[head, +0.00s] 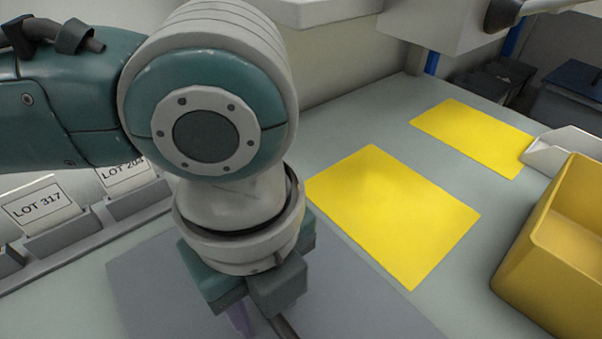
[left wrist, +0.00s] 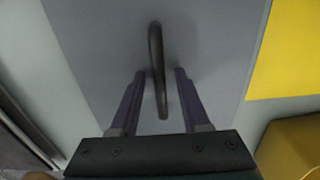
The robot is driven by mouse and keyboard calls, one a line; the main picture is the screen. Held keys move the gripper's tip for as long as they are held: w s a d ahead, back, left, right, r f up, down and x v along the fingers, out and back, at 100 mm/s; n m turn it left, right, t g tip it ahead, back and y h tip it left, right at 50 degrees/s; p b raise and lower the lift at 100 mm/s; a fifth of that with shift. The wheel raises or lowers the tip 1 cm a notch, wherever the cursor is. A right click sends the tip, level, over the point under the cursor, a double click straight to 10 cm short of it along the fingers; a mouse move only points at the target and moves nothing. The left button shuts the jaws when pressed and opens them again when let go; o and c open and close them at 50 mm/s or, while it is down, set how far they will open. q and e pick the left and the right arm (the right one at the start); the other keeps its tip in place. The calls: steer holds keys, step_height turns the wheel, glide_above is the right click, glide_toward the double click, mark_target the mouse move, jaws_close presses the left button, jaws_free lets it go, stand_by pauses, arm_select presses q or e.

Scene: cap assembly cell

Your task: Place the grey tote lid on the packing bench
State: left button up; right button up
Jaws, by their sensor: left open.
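The grey tote lid (head: 150,275) lies flat on the pale bench (head: 345,115) at the bottom of the head view, partly hidden by my left arm. In the left wrist view the lid (left wrist: 95,45) fills the middle, with a dark bar handle (left wrist: 156,65) standing on it. My left gripper (left wrist: 159,72) is open above the lid. Its two purple fingers are on either side of the handle, with a gap showing at each side. In the head view only part of the gripper shows. My right gripper is in neither view.
Two yellow mats (head: 393,215) (head: 472,136) lie flat on the bench to the right. A yellow bin (head: 535,245) stands at the right edge, beside a white tray (head: 560,148). A grey rack with lot cards (head: 42,205) runs along the left.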

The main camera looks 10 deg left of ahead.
arm_select(q)
steer(key=shift+r, duration=0.1)
step_height(320, 180, up, 12)
steer(key=p, duration=0.4)
steer(key=s+d+f+n+t+h, duration=0.1)
steer(key=s+d+n+t+h, duration=0.15)
steer(key=d+n+h, duration=0.55)
steer(key=s+a+f+n+y, duration=0.1)
steer(key=s+a+n+y, duration=0.1)
steer(key=a+n, duration=0.3)
steer(key=s+a+f+n+y, duration=0.2)
steer(key=a+n+y, duration=0.1)
steer(key=a+n, duration=0.2)
steer(key=s+a+f+n+t+y, duration=0.1)
steer(key=a+f+n+y, duration=0.1)
steer(key=a+n, duration=0.3)
steer(key=a, duration=0.4)
steer(key=shift+s+f+n+y, duration=0.15)
steer(key=shift+s+n+y, duration=0.15)
steer(key=shift+s+y, duration=0.1)
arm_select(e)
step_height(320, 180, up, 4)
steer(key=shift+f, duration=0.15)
